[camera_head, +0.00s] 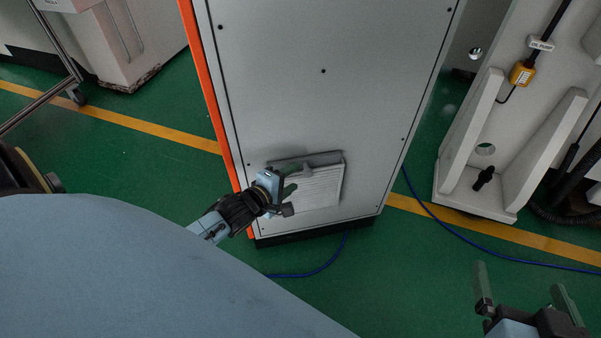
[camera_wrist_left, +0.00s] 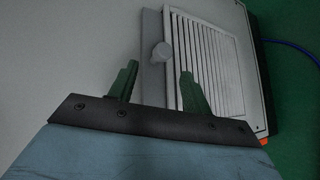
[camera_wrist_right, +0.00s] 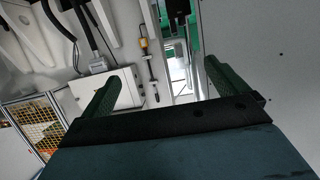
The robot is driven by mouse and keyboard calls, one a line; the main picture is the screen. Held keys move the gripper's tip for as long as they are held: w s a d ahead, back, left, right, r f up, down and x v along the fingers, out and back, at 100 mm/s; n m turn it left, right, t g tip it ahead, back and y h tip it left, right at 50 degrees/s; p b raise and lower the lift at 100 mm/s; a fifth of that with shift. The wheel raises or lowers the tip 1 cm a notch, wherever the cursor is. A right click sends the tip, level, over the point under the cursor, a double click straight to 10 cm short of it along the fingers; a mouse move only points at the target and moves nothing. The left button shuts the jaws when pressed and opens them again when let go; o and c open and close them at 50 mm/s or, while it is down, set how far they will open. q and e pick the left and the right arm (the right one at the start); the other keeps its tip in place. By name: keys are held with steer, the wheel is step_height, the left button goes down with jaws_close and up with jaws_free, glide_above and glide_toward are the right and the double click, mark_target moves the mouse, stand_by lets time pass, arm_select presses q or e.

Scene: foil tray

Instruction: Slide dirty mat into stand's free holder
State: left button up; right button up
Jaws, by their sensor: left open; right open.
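No dirty mat and no stand with holders can be made out in any view. A white slatted vent panel (camera_head: 318,188) sits low on the grey cabinet (camera_head: 322,100); the left wrist view shows its slats (camera_wrist_left: 215,60) and a small knob (camera_wrist_left: 161,53) at its edge. My left gripper (camera_head: 287,191) is in front of this panel, partly covering it. My right gripper (camera_head: 523,288) is open and empty at the lower right, far from the panel.
White machinery (camera_head: 515,140) with a yellow-tagged cable stands at the right. A blue cable (camera_head: 440,222) lies on the green floor (camera_head: 430,285). The right wrist view shows a wall box (camera_wrist_right: 105,90) and a wire-mesh barrier (camera_wrist_right: 30,125). Floor before the cabinet is mostly clear.

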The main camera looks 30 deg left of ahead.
mark_target(300, 173)
arm_select(q)
steer(key=b+x, duration=0.1)
steer(key=x, duration=0.3)
steer(key=shift+b, duration=0.4)
steer(key=shift+w, duration=0.2)
arm_select(e)
step_height(300, 173, up, 9)
steer(key=a+t+y, duration=0.2)
steer(key=t, duration=0.3)
steer(key=shift+w+f+t, duration=0.15)
steer(key=shift+w+t, duration=0.2)
steer(key=shift+t, duration=0.05)
